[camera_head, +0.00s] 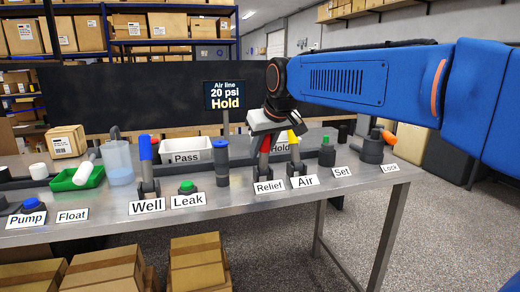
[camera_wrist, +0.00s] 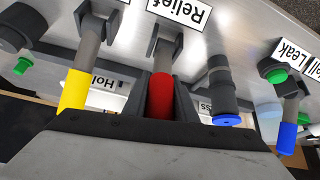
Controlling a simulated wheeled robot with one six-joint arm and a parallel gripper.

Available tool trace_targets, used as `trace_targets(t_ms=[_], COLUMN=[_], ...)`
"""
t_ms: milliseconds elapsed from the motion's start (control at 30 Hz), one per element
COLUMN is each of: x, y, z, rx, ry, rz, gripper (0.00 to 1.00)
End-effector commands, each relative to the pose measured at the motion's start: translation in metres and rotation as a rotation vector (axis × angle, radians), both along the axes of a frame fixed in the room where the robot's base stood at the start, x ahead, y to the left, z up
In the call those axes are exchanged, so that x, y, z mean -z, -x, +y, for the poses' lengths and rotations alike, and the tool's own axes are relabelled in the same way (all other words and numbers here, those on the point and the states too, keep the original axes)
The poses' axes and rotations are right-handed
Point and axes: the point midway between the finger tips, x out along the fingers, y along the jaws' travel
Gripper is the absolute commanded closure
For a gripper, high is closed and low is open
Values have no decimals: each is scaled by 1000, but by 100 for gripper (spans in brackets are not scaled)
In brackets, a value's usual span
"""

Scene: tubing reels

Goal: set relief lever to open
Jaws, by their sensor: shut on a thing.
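The relief lever, with a red grip (camera_wrist: 160,96) and a grey stem, rises from its bracket behind the Relief label (camera_head: 268,187). The red grip also shows in the head view (camera_head: 265,144), under my gripper. My gripper (camera_wrist: 162,108) is shut on the red grip, with a dark finger on each side of it. The lever stands close to upright, leaning slightly. Its top is hidden by the gripper. No open or shut marking for it is readable.
The yellow Air lever (camera_head: 293,138) stands close to the right, and a dark blue-topped cylinder (camera_head: 221,160) to the left. The blue Well lever (camera_head: 146,148) is further left. White Pass (camera_head: 186,157) and Hold bins sit behind. A sign (camera_head: 224,95) reads "Air line 20 psi Hold".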

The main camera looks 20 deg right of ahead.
Motion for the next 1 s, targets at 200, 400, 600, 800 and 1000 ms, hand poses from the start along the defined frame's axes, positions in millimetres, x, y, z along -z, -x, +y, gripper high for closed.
trace_targets(t_ms=[200,400,600,800,1000], x=[0,2,2,3,3], y=[12,18,20,20,21], z=[0,0,0,0,0], rx=[-1,0,0,1,1], ry=[0,0,-1,0,1], rz=[-144,-232,-277,-289,-287], gripper=[100,100,100,100,100])
